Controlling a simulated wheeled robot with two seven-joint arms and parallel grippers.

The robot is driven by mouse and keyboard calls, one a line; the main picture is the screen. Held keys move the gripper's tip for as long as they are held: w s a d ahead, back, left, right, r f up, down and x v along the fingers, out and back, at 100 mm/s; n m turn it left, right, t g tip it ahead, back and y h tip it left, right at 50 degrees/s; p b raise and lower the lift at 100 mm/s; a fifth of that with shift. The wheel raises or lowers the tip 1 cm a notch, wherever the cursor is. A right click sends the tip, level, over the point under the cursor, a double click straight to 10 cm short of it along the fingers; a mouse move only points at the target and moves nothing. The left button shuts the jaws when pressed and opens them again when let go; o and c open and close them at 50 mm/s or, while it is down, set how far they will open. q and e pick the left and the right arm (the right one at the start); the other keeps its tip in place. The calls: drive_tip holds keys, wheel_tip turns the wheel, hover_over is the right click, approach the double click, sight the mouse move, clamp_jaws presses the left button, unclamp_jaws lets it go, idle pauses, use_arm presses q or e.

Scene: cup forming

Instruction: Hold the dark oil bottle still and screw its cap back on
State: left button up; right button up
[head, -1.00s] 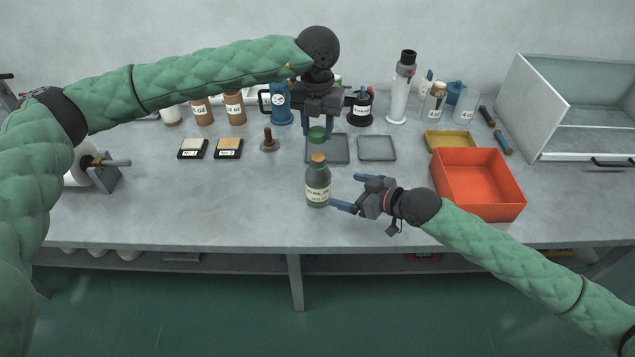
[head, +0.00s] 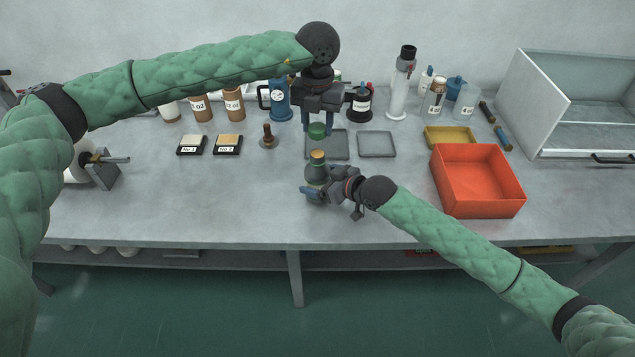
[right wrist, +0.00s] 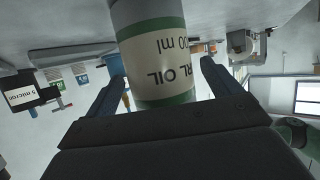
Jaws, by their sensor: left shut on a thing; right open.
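The dark oil bottle (head: 315,168) stands upright near the front of the table, with a tan neck top showing. In the right wrist view its label (right wrist: 160,65) appears upside down between my fingers. My right gripper (head: 313,184) is open around the bottle's body, one finger on each side, with a visible gap at least on one side in the wrist view. My left gripper (head: 318,122) is shut on the green cap (head: 317,131), pointing down. The cap is above and slightly behind the bottle's neck, apart from it.
A red-orange bin (head: 478,205) stands right of the bottle, with a yellow tray (head: 449,136) behind it. Two grey trays (head: 376,145) lie behind the bottle. Bottles and a blue jug (head: 281,100) line the back.

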sight(318, 154)
drive_tip(key=shift+w+a+f, duration=0.2)
drive_tip(key=shift+w+a, duration=0.15)
drive_tip(key=shift+a, duration=0.1)
drive_tip(key=shift+c, duration=0.2)
drive_tip(key=c, duration=1.4)
use_arm(q)
drive_tip(key=shift+f, duration=2.45)
use_arm(e)
drive_tip(key=shift+c, duration=0.2)
use_arm(q)
drive_tip(key=shift+f, duration=0.9)
drive_tip(key=shift+f, duration=0.55)
